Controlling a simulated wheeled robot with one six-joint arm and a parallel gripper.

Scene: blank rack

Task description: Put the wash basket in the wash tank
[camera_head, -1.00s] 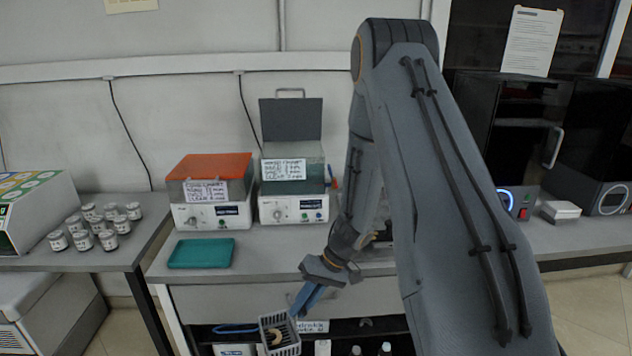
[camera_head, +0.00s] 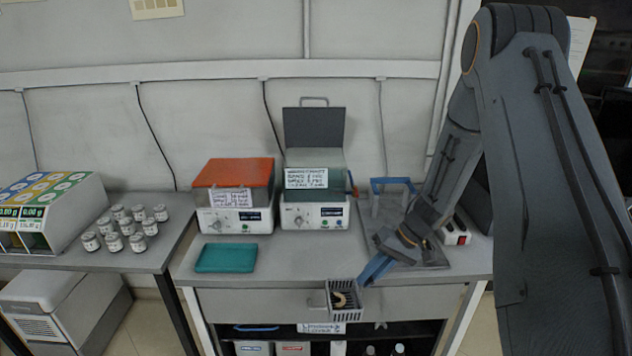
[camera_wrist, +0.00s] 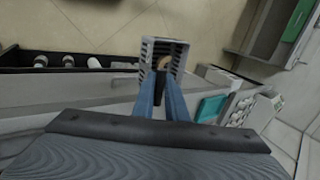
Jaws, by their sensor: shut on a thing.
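My gripper (camera_head: 372,277) is shut on the wash basket (camera_head: 345,314), a small grey slotted basket with a tan ring-shaped piece inside. The basket hangs in front of the bench's front edge, at about drawer height. It also shows in the wrist view (camera_wrist: 163,48) between the blue fingertips (camera_wrist: 160,97). Two white tank units stand on the bench. The left one (camera_head: 231,221) has an orange lid shut on it. The right one (camera_head: 315,217) has its grey lid (camera_head: 314,128) raised. Both carry handwritten labels that I cannot read clearly.
A teal tray (camera_head: 226,258) lies on the bench before the left unit. A grey tray with a blue-handled item (camera_head: 392,186) lies right of the units, partly behind my arm. Several small jars (camera_head: 125,228) stand on the left table. Bench space before the right unit is clear.

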